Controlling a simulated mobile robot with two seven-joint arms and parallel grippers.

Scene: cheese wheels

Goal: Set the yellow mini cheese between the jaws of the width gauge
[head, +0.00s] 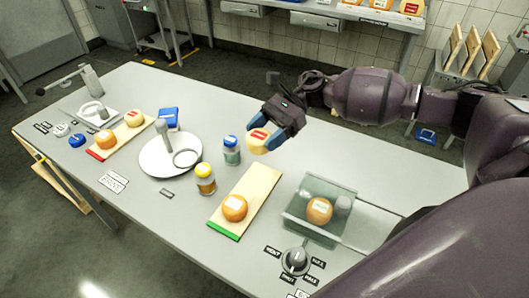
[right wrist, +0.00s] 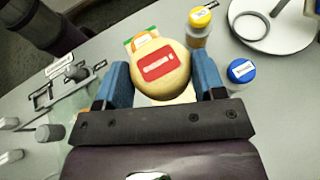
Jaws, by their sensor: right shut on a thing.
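My right gripper (head: 277,125) is shut on the yellow mini cheese (head: 258,140), a pale yellow wheel with a red label. It holds the cheese above the table, near the far end of the green-ended board. In the right wrist view the cheese (right wrist: 160,70) sits between the two blue fingers of my right gripper (right wrist: 166,88). I cannot tell for sure which fixture is the width gauge. My left gripper is not in view.
The green-ended board (head: 257,186) carries an orange cheese (head: 234,208). A yellow-capped jar (head: 206,184) and blue-capped jar (head: 231,154) stand left of it. A round white plate (head: 156,167) with a post, a red-ended board (head: 121,137) and a dial (head: 296,260) also stand on the table.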

